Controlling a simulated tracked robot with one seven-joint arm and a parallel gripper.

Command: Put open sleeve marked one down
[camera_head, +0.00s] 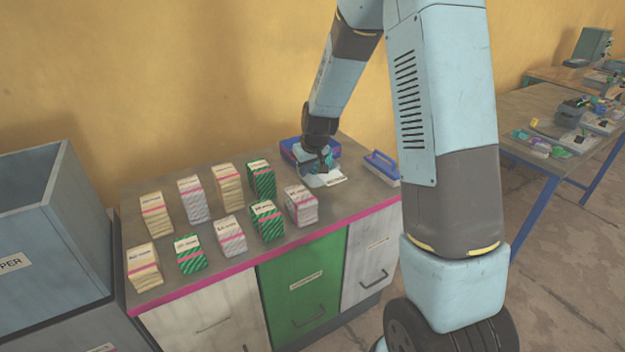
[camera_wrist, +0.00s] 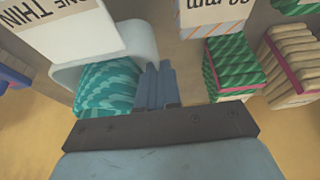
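The open sleeve (camera_head: 322,179) is white, with a label flap reading "ONE THIN" in the wrist view (camera_wrist: 90,38). A teal patterned bundle (camera_wrist: 107,88) shows in its open end. My gripper (camera_head: 325,152) is over the back right part of the counter, at the sleeve. In the wrist view its fingers (camera_wrist: 160,84) are close together with the sleeve's right wall running between them, so it looks shut on that wall. Whether the sleeve's underside touches the counter is hidden.
The counter (camera_head: 240,262) carries several banded bundles in cream, white and green (camera_head: 268,220) left of the sleeve. A blue tray (camera_head: 290,150) lies just behind it and a blue-and-white item (camera_head: 381,166) to its right. A large grey bin (camera_head: 50,240) stands at left.

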